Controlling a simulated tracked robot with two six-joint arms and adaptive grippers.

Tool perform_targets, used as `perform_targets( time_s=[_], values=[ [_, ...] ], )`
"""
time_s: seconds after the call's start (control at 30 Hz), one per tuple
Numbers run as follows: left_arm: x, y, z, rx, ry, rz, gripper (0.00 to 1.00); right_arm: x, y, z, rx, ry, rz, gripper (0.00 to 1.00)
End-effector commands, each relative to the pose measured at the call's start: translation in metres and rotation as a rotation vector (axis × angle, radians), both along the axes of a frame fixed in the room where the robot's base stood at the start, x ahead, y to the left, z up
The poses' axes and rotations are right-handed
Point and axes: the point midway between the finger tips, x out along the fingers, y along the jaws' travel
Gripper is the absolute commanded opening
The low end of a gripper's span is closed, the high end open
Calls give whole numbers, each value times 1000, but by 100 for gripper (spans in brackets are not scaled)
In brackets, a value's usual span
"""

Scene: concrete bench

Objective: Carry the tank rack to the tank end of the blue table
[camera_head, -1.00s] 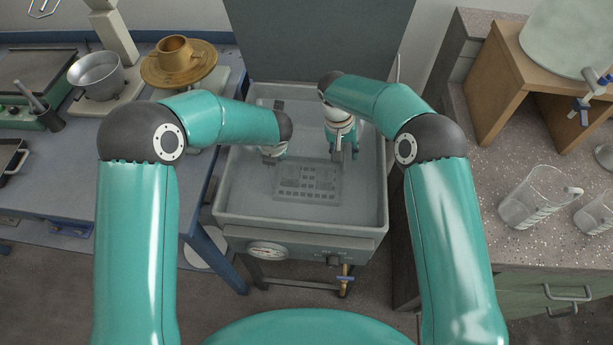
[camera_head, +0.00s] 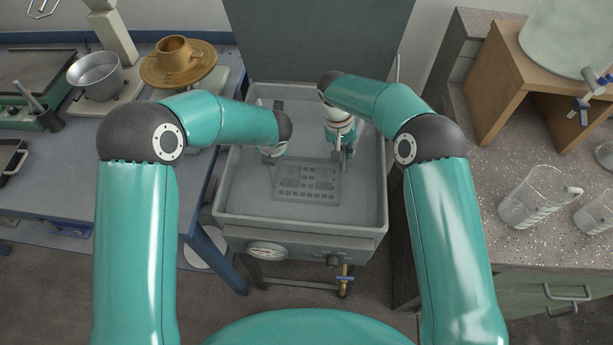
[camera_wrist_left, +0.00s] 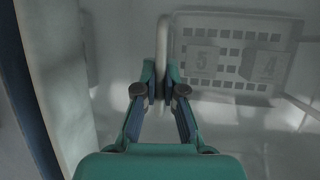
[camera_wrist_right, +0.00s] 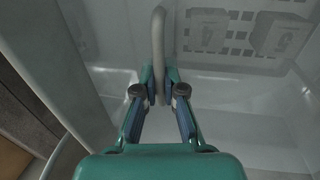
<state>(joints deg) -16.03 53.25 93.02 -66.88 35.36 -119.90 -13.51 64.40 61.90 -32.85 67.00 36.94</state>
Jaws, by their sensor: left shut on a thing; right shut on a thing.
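The tank rack (camera_head: 307,183) is a grey perforated tray sitting low in the open tank (camera_head: 230,208). It also shows in the left wrist view (camera_wrist_left: 235,50) and the right wrist view (camera_wrist_right: 238,42), with an upright rod-like handle at each end. My left gripper (camera_wrist_left: 160,90) is shut on the left handle (camera_wrist_left: 162,45). In the head view my left arm hides most of that gripper. My right gripper (camera_head: 343,152) is shut on the right handle, and its fingers (camera_wrist_right: 159,88) pinch the rod (camera_wrist_right: 159,40). Numbered blocks sit on the rack; 5 and 4 are readable in the left wrist view.
The blue table (camera_head: 75,175) stands left of the tank with a metal pot (camera_head: 97,76), a brass piece (camera_head: 178,62) and a hotplate. A speckled counter (camera_head: 500,160) with glass beakers (camera_head: 537,197) is on the right. The raised lid (camera_head: 320,40) stands behind the tank.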

Motion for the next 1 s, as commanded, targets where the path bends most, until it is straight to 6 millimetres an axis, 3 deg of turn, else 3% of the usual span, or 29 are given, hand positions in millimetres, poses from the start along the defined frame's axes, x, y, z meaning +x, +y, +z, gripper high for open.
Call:
perform_targets(
  time_s=[0.63,1.0],
  values=[
    [1,-1,46,-2,-3,-1,0,1,2,46,3,-3,2,0],
    [0,-1,51,-3,-2,-2,0,1,2,51,3,-3,2,0]
  ],
)
